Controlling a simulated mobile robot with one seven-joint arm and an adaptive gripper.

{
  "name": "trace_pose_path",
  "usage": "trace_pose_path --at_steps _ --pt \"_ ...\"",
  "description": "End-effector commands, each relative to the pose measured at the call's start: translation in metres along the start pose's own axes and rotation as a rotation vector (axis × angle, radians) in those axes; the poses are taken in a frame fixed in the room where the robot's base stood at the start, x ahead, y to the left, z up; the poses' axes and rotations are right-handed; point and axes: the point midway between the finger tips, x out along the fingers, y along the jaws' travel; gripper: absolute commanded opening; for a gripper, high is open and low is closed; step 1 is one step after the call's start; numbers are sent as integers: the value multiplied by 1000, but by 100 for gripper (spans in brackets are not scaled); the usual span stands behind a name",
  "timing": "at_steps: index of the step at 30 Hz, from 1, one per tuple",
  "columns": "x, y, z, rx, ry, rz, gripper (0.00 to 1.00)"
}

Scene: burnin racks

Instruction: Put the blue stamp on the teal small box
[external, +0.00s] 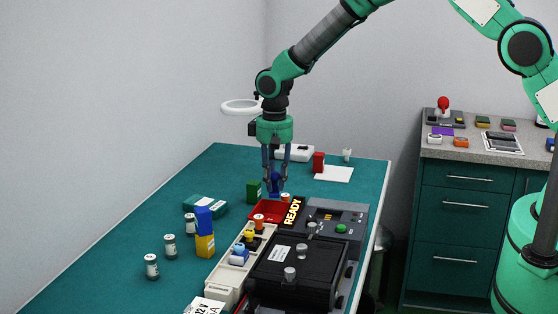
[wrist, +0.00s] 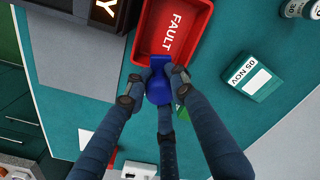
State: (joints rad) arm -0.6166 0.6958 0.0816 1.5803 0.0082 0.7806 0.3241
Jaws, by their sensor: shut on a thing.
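My gripper (external: 274,186) is shut on the blue stamp (wrist: 158,88), which shows between the fingers in the wrist view. In the external view the stamp (external: 274,180) is partly hidden by the fingers, near the far end of the red FAULT tray. The teal small box (external: 200,208) lies on the table to the left of my gripper. In the wrist view the box (wrist: 240,84) is to the right of the stamp, with a white label reading 05 NOV, and nothing stands on it.
The red tray (wrist: 201,12) is beside the READY sign (external: 292,211) and the dark grey machine (external: 335,218). A dark green block (external: 253,191) stands between my gripper and the box. A blue-and-yellow stack (external: 204,244) and several small bottles (external: 170,247) stand nearer the camera.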

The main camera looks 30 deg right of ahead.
Motion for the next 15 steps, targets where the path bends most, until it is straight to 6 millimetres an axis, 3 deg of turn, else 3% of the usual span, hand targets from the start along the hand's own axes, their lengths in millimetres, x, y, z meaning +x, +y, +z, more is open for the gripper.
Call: trace_pose_path --at_steps 3,6,15 --pt "-2 -28 1 -59 1 -1 0" --pt "-5 -42 2 -87 1 -2 0" --pt "-8 -49 3 -105 0 -2 0"
